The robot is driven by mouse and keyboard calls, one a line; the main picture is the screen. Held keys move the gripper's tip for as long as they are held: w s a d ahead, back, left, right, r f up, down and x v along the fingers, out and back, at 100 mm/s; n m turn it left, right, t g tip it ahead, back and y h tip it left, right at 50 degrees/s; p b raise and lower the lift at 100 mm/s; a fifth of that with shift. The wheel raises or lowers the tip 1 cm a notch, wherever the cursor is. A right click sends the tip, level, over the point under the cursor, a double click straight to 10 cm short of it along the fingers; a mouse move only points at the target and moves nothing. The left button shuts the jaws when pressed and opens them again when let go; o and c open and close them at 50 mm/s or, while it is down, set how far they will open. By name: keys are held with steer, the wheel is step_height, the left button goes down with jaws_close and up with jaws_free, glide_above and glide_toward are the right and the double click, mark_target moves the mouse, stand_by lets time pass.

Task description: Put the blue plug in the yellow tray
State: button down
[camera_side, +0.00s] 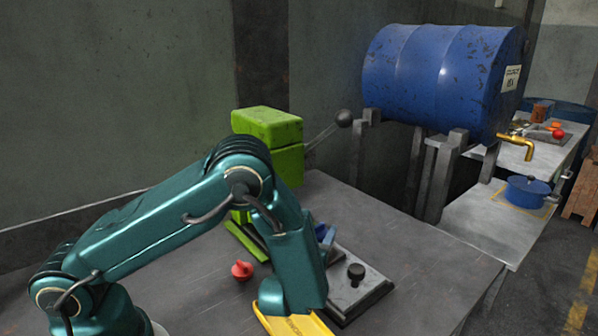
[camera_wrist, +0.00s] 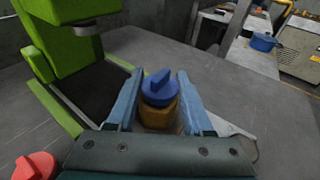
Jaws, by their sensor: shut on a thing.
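The blue plug (camera_wrist: 160,90), with a raised bar on its round blue head, is between the two light-blue fingers of my gripper (camera_wrist: 159,74) in the wrist view. My gripper is shut on it. An orange-brown part (camera_wrist: 158,114) shows directly below the blue head; whether it belongs to the plug is unclear. In the side view my arm hides most of the gripper and I cannot make out the plug clearly. The yellow tray (camera_side: 297,325) lies low in the side view, partly hidden behind my arm and cut off by the frame edge.
A green press (camera_side: 268,124) with a ball-ended lever (camera_side: 343,118) stands behind my arm. A red plug (camera_side: 242,270) stands on the table left of my arm. A grey plate (camera_side: 377,284) with a black knob (camera_side: 356,272) lies to the right. The table's right part is clear.

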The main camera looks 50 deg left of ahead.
steer(key=shift+f, duration=0.3)
steer(key=shift+c, duration=1.5)
jaws_free()
steer(key=shift+f, duration=0.1)
